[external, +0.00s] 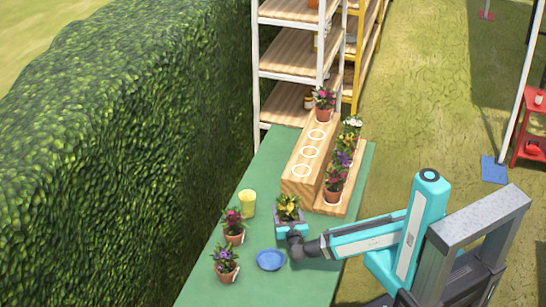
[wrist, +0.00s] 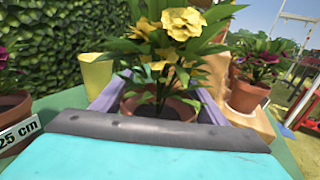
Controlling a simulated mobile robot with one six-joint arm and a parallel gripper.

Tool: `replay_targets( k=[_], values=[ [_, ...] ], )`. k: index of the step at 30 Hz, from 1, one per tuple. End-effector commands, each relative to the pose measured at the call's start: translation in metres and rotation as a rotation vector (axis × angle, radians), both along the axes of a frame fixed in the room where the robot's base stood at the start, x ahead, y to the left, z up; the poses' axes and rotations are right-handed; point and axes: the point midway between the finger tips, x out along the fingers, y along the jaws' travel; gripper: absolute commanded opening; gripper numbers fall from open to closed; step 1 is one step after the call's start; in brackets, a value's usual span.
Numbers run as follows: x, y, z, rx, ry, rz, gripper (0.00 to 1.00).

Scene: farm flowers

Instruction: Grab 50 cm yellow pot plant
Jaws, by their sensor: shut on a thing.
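The yellow-flowered pot plant (external: 288,207) stands upright in my gripper (external: 291,226) above or on the green table. In the wrist view its yellow blooms (wrist: 183,25) and terracotta pot (wrist: 160,108) sit between the two purple-grey fingers, which are shut on the pot. The lower part of the pot is hidden behind the gripper body. I cannot tell whether the pot touches the table, and no height label shows on it.
A yellow cup (external: 248,203), a magenta-flowered pot (external: 234,226), a purple-flowered pot (external: 225,262) and a blue saucer (external: 271,260) are on the green table (external: 310,285). A stepped wooden stand (external: 296,180) with several potted flowers is behind. A hedge (external: 120,150) borders the left.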

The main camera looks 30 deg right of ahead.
Motion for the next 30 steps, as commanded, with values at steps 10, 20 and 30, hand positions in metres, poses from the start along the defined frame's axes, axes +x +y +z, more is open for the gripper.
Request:
replay_targets(
  k=[10,20,30],
  values=[
    [-0.015,-0.010,0.008,-0.003,-0.001,0.002,0.31],
    [-0.032,-0.021,0.010,-0.003,-0.001,0.002,0.31],
    [-0.052,-0.033,0.012,-0.003,0.000,0.002,0.31]
  ],
)
